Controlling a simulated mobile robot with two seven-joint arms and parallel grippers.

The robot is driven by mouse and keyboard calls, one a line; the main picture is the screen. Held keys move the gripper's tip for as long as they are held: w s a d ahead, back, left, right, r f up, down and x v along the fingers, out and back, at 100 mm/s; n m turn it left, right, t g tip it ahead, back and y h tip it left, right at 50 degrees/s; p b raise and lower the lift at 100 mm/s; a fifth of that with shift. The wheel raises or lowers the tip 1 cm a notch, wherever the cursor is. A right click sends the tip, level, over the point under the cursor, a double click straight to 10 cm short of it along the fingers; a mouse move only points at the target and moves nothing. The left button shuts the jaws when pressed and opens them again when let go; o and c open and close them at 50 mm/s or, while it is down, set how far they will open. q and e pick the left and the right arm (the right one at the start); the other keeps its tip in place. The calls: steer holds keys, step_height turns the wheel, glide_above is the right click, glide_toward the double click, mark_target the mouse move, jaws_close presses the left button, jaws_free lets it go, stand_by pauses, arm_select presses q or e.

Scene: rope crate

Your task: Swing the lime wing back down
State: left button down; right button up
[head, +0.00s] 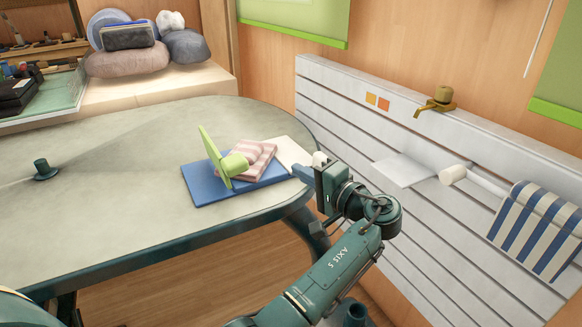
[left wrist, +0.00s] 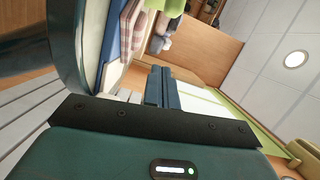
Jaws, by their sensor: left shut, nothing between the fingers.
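The lime wing (head: 210,152) is a thin green panel standing up, tilted a little, on a flat blue board (head: 207,192) on the table. A round lime knob (head: 235,164) sticks out from its right face. A folded pink striped cloth (head: 262,157) lies on the board to the right of the wing. My left gripper (head: 303,173) is at the table's right edge, just right of the board and apart from the wing. Its fingers are shut and empty, and they show together in the left wrist view (left wrist: 165,88). My right gripper is out of view.
The grey table (head: 110,215) is mostly clear left of the board; a small dark green knob (head: 41,168) stands at far left. A white slatted wall (head: 340,105) with a brass tap (head: 437,102), a white shelf (head: 403,171) and a striped towel (head: 535,230) is at right.

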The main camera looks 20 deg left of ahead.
mark_target(225, 157)
arm_select(q)
steer(key=a, duration=1)
steer(key=shift+w+a+f, duration=0.2)
steer(key=shift+w+f, duration=0.2)
steer(key=shift+a, duration=0.1)
